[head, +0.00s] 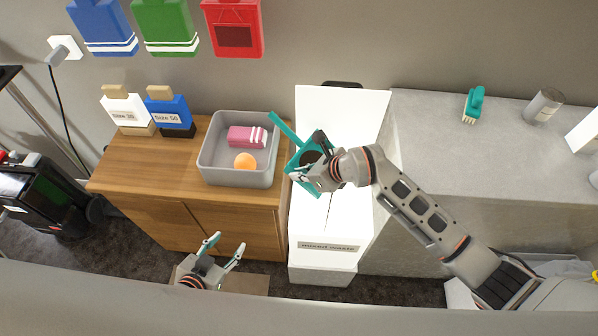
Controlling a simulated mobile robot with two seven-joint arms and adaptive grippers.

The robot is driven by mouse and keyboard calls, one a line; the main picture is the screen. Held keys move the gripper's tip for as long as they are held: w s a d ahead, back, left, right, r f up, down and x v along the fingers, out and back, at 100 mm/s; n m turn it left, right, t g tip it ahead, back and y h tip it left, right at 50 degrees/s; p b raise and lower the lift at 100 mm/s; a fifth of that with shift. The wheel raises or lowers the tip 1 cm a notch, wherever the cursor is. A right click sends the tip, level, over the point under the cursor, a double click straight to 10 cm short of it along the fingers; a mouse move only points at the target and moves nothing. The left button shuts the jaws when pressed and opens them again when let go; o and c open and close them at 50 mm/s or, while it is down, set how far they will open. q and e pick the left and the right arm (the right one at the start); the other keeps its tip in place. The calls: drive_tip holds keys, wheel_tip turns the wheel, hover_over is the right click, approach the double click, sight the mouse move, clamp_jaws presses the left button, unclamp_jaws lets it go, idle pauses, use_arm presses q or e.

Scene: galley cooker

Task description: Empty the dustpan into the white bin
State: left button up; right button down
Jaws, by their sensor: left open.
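The teal dustpan (287,129) is over the white bin (328,267), its handle pointing up and left. A dark patch shows in its pan; I cannot tell whether that is dirt. My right gripper (307,164) is at the pan and appears shut on it, hiding part of it. The bin has its lid (345,110) raised at the back and a grey label reading "mixed waste" on its front. The dustpan and my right arm cover much of its top. My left gripper (223,246) is open and empty, low in front of the wooden cabinet.
A grey tub (207,163) with a pink block (247,137) and an orange ball (245,161) stands on the wooden cabinet (125,176), left of the bin.

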use_arm(q)
drive_tip(key=shift+d+f, duration=0.1)
drive_tip(key=shift+d, duration=0.2)
use_arm(e)
drive_tip(key=shift+d, duration=0.1)
use_arm(q)
drive_tip(key=shift+w+d+b, duration=0.15)
drive_tip(key=shift+d+b, duration=0.15)
drive_tip(key=shift+b, duration=0.2)
use_arm(e)
drive_tip(key=shift+r, duration=0.1)
use_arm(q)
drive_tip(key=shift+w, duration=0.1)
use_arm(e)
drive_tip(key=shift+r+y, duration=0.1)
drive_tip(key=shift+y, duration=0.2)
use_arm(q)
drive_tip(key=shift+w+r, duration=0.3)
drive_tip(key=shift+r, duration=0.2)
drive_tip(key=shift+s+d+f, duration=0.1)
drive_tip(key=shift+s+f, duration=0.1)
drive_tip(key=shift+f, duration=0.2)
use_arm(e)
drive_tip(key=shift+d+t, duration=0.1)
drive_tip(key=shift+t, duration=0.2)
use_arm(q)
drive_tip(key=shift+d+b, duration=0.1)
drive_tip(key=shift+b, duration=0.25)
